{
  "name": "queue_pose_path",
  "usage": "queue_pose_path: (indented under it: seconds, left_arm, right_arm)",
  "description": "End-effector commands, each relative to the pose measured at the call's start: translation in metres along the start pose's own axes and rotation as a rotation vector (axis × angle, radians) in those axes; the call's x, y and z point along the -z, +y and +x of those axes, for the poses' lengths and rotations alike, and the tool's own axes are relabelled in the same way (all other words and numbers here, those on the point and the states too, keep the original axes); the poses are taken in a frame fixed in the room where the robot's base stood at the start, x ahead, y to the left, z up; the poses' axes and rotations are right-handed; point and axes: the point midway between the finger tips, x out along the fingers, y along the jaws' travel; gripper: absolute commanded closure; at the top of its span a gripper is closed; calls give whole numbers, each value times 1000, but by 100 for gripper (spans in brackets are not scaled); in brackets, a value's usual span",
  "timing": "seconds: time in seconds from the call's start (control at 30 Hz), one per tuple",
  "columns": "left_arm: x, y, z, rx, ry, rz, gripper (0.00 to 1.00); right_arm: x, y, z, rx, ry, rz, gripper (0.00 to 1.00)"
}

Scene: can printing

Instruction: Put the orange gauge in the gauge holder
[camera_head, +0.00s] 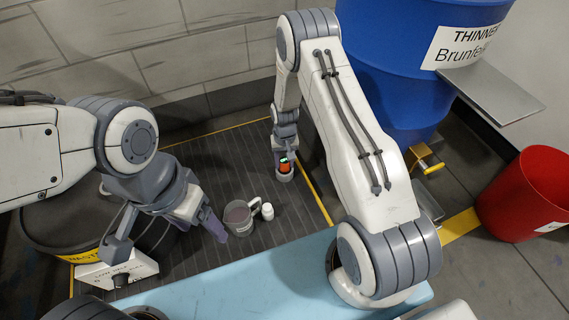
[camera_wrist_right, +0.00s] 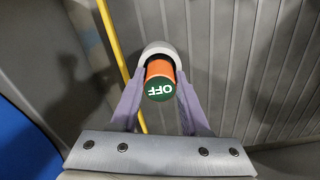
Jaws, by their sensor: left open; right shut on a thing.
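The orange gauge (camera_head: 285,168) has a green top, which reads OFF in the right wrist view (camera_wrist_right: 160,80). My right gripper (camera_head: 285,160) is shut on it, with a purple finger on each side in the wrist view (camera_wrist_right: 158,98). The grey gauge holder (camera_head: 284,177) is a rounded cup on the dark floor mat. Its rim and dark opening show around the gauge's far end in the wrist view (camera_wrist_right: 157,49). The gauge's lower end looks to be in or just over that opening; how deep is hidden. My left gripper (camera_head: 202,222) is open and empty.
A grey mug (camera_head: 238,217) and a small white bottle (camera_head: 267,211) stand beside my left gripper. A blue drum (camera_head: 385,60) stands at the back right, a red bin (camera_head: 528,195) at the right. A dark drum (camera_head: 60,222) and white box (camera_head: 118,271) are at the left.

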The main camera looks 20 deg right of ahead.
Motion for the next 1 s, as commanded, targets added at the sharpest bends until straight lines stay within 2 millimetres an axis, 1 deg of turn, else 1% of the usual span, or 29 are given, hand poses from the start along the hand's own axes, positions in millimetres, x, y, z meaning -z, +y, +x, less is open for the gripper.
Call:
queue_pose_path:
  seconds: [0.1, 0.23, 0.27, 0.3, 0.33, 0.6, 0.7, 0.77, 0.87, 1.0]
  left_arm:
    - [0, 0, -1, 0, 1, 0, 26]
    - [0, 0, 0, 0, 1, 0, 26]
    - [0, 0, 0, 0, 1, 0, 26]
    - [0, 0, 0, 0, 1, 0, 26]
    - [0, 0, 0, 0, 1, 0, 26]
    - [0, 0, 0, 0, 1, 0, 26]
    - [0, 0, -2, 0, 1, 0, 26]
    - [0, 1, -8, 0, 0, 0, 26]
    - [1, 2, -21, 0, 0, 0, 26]
    - [2, 3, -43, 0, 1, 0, 26]
  right_arm:
    - [0, 0, -2, 0, 1, 0, 100]
    - [0, 0, 2, 0, 0, 0, 100]
    - [0, 0, 2, 0, 0, 0, 47]
    - [0, 0, 2, 0, 0, 0, 32]
    - [0, 0, 2, 0, 0, 0, 25]
    - [0, 0, 2, 0, 0, 0, 25]
    - [0, 0, -3, 0, 1, 0, 25]
    - [0, 0, -10, 0, 1, 0, 25]
    - [0, 0, -28, 0, 2, 0, 25]
    - [0, 0, -59, 0, 1, 0, 25]
